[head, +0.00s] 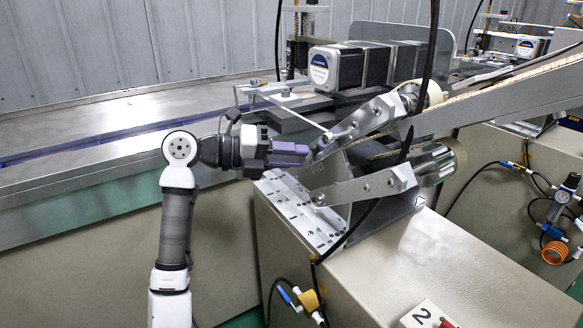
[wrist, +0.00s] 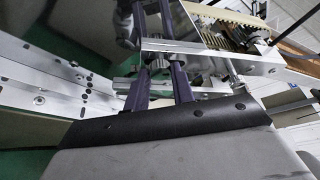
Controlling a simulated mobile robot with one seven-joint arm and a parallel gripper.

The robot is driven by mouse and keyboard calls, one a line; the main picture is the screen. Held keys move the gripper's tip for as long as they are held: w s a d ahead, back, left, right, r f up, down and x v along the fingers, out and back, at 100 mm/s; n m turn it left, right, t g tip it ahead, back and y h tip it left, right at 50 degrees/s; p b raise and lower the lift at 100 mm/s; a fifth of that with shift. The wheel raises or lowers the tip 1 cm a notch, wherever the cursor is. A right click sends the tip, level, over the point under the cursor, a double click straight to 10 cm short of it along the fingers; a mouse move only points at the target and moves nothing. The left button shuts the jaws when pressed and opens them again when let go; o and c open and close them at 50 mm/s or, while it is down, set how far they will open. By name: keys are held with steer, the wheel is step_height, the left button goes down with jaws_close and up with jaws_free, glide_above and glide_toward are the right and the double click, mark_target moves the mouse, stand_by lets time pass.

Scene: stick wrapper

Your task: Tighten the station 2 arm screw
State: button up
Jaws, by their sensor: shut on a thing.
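The station 2 arm is a pair of flat metal bars on the machine: an upper bar (head: 368,118) and a lower bar (head: 362,188), each with bolts. My gripper (head: 306,152) reaches in from the left, level, with its fingertips at the left end of the upper bar. In the wrist view my gripper (wrist: 158,66) has its two purple-grey fingers on either side of a small dark knob-like screw head (wrist: 157,67), and it is shut on it. In the head view the fingers hide the screw head. How tight the screw sits cannot be seen.
A perforated metal plate (head: 292,212) lies below my gripper. A motor (head: 350,66) stands behind. Black cables (head: 346,236) hang close to the bars on the right. A long conveyor (head: 90,140) runs at the left.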

steer(key=m+t+y+b, duration=0.1)
steer(key=m+y+b, duration=0.1)
steer(key=m+b, duration=0.1)
steer(key=shift+s+m+b, duration=0.15)
steer(key=shift+m+b, duration=0.2)
steer(key=shift+m, duration=0.15)
steer(key=shift+s+d+r+m+t+y+b, duration=0.1)
steer(key=shift+m+t+y+b, duration=0.25)
steer(key=shift+m+b, duration=0.25)
steer(key=shift+d+r+m+t+y+b, duration=0.1)
steer(key=shift+m+t+y+b, duration=0.2)
steer(key=shift+m+b, duration=0.3)
steer(key=o, duration=1)
steer(key=v, duration=1.4)
steer(key=shift+s+p, duration=0.15)
steer(key=shift+p, duration=0.25)
